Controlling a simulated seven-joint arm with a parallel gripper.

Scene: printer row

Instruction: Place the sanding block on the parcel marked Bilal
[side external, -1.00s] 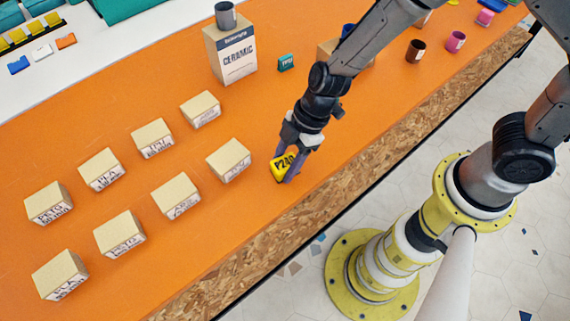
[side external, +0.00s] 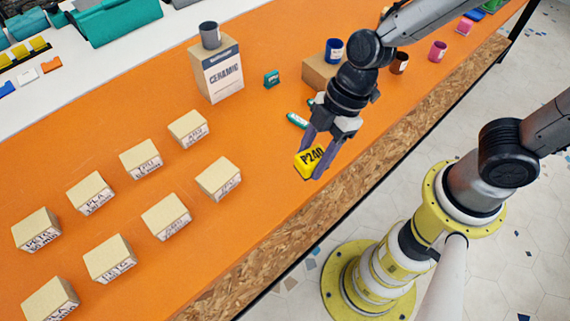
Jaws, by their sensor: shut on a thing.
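My gripper (side external: 313,162) is shut on the sanding block (side external: 308,164), a yellow block with a black P240 mark. It appears to hold the block above the orange bench, near the front edge. Several tan box parcels stand in two rows at the left: far-row boxes (side external: 188,127), (side external: 140,158), (side external: 91,191) and (side external: 36,229), and near-row boxes (side external: 218,178), (side external: 165,215), (side external: 110,258) and (side external: 50,300). Their front labels are small; I cannot read Bilal on any of them.
A box marked CERAMIC (side external: 217,72) carries a grey cup (side external: 210,35). A small teal block (side external: 271,79) and a teal-and-white item (side external: 297,120) lie nearby. A blue cup (side external: 334,50) stands on a cardboard box (side external: 320,70). The orange bench (side external: 250,130) is clear between.

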